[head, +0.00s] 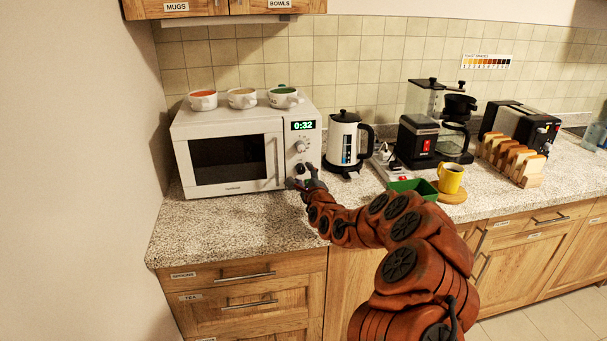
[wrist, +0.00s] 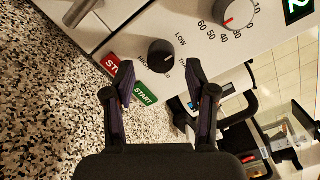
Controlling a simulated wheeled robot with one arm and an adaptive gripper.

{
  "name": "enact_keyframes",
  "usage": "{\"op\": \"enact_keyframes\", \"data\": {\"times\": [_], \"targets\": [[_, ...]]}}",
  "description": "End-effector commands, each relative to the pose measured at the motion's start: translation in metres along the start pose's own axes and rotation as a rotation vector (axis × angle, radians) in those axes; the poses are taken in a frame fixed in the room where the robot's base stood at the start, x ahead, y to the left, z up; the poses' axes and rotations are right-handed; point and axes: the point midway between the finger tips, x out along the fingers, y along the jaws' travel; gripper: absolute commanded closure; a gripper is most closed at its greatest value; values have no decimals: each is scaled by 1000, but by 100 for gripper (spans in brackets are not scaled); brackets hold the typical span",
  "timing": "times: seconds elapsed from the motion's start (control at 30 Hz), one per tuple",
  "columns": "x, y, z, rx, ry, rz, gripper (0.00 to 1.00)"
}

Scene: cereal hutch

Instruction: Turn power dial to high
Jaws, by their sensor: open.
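The white microwave (head: 182,145) stands at the left end of the counter, its display (head: 302,125) reading 0:32. The black power dial (wrist: 162,54) is on its front panel, with LOW and HIGH printed around it. I cannot clearly tell where its pointer is set. My gripper (wrist: 160,80) is open, its two fingers spread to either side just short of the dial, with nothing between them. In the head view my gripper (head: 308,182) is at the lower right of the microwave's front and partly hides the panel.
The timer knob (wrist: 236,14) with a red pointer sits above the power dial. The green START button (wrist: 145,96) and red stop button (wrist: 112,63) are below it, close to the left finger. A white kettle (head: 343,138) stands right of the microwave. Three cups sit on top.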

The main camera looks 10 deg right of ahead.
Motion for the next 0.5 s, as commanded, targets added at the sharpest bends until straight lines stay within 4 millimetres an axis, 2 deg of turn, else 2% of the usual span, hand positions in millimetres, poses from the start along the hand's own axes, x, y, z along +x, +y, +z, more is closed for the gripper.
{"op": "enact_keyframes", "data": {"times": [0.2, 0.5], "targets": [[10, -2, 2, -1, -3, -3, 44], [11, -2, 2, 0, -4, -3, 44]]}}
